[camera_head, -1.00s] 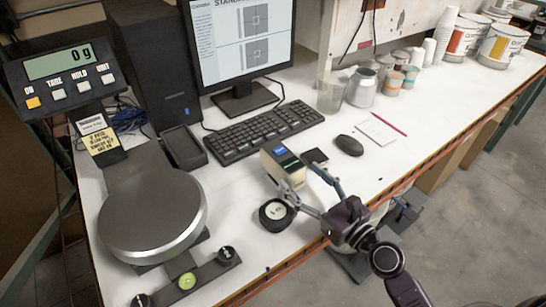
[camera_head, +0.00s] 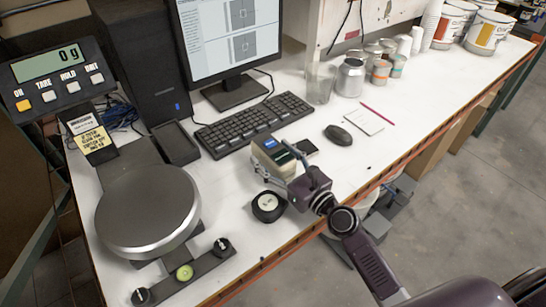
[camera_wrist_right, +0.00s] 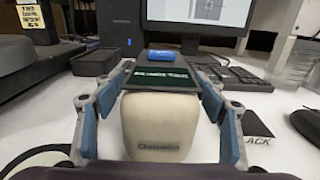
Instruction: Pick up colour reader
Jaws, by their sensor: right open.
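The colour reader (camera_head: 266,162) is a beige block with a dark top and a blue screen, standing on the white table in front of the keyboard. In the right wrist view its rounded beige body (camera_wrist_right: 160,128) fills the middle, with a dark green labelled panel on top. My right gripper (camera_head: 285,167) is open, its two fingers on either side of the reader. In the wrist view the blue finger pads of the right gripper (camera_wrist_right: 158,88) flank it, with small gaps seeming to show at both sides. My left gripper is not in view.
A round black item with a pale top (camera_head: 268,206) sits close in front of the reader. A black square (camera_head: 306,147) lies just right of it. The keyboard (camera_head: 254,124), mouse (camera_head: 338,135) and scale plate (camera_head: 148,210) are around. Bare table lies between scale and reader.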

